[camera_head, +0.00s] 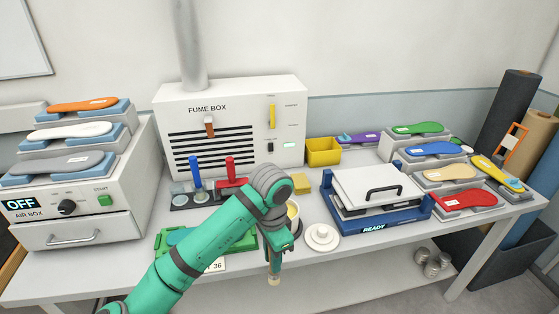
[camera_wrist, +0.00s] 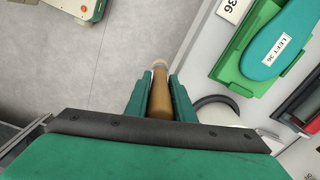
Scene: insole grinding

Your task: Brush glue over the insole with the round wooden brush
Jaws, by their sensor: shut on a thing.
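My gripper (camera_head: 274,258) is shut on the round wooden brush (camera_head: 273,280), which points down near the table's front edge. In the wrist view the brush (camera_wrist: 160,92) lies between the two green fingers (camera_wrist: 158,84), with the grey floor beyond its pale tip. A teal insole (camera_wrist: 277,45) labelled "LEFT 36" lies in a green tray (camera_wrist: 239,86), right of the brush and apart from it. In the head view my arm hides much of the tray (camera_head: 165,241). A pot with yellowish contents (camera_head: 293,210) stands just behind my gripper, partly hidden.
A white round lid (camera_head: 322,240) lies right of my gripper. The blue-framed press (camera_head: 378,192) stands further right. A rack of tools (camera_head: 200,201) and the fume box (camera_head: 232,120) stand behind my arm. Insoles on stands (camera_head: 464,199) fill the right end.

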